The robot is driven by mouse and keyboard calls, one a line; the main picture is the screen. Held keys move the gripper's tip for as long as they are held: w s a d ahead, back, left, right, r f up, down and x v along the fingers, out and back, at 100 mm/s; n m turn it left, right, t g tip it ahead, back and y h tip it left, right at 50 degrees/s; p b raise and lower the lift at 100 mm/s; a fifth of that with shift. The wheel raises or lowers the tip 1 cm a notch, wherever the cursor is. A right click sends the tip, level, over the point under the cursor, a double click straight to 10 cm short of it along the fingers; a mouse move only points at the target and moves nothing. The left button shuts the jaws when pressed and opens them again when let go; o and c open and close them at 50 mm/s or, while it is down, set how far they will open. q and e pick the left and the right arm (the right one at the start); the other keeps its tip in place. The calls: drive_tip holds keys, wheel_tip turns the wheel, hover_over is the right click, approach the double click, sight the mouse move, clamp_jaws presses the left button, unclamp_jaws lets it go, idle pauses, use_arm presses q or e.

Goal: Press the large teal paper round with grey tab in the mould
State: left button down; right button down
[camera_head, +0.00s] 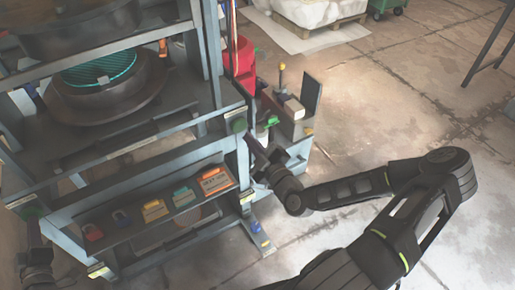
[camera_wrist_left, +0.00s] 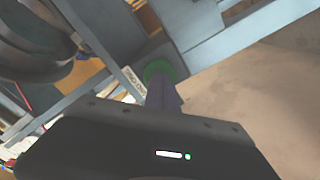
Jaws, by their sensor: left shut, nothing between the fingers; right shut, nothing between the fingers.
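The teal paper round (camera_head: 100,66) lies in the dark round mould (camera_head: 125,103) on the press table, its small grey tab (camera_head: 103,79) at the front edge. The dark upper press plate (camera_head: 82,36) is above it, with a gap. My right gripper (camera_head: 252,143) is shut and empty, just below the green button (camera_head: 239,125) on the right front post. My left gripper (camera_wrist_left: 163,92) is shut and empty, its fingers in front of the left green button (camera_wrist_left: 159,70), which also shows in the head view (camera_head: 31,211). I cannot tell if either gripper touches its button.
A lower shelf holds several coloured padlocks and tags (camera_head: 184,197). A grey cart (camera_head: 293,128) with tools stands behind my right gripper. Blue-grey frame bars cross in front of the mould. The floor (camera_head: 385,110) at the right is open.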

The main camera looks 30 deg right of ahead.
sight(240, 127)
drive_tip(key=shift+w, duration=0.4)
drive_tip(key=shift+w, duration=1.5)
drive_tip(key=shift+s, duration=0.2)
use_arm(q)
drive_tip(key=shift+w, duration=0.15)
use_arm(e)
drive_tip(key=shift+w, duration=0.15)
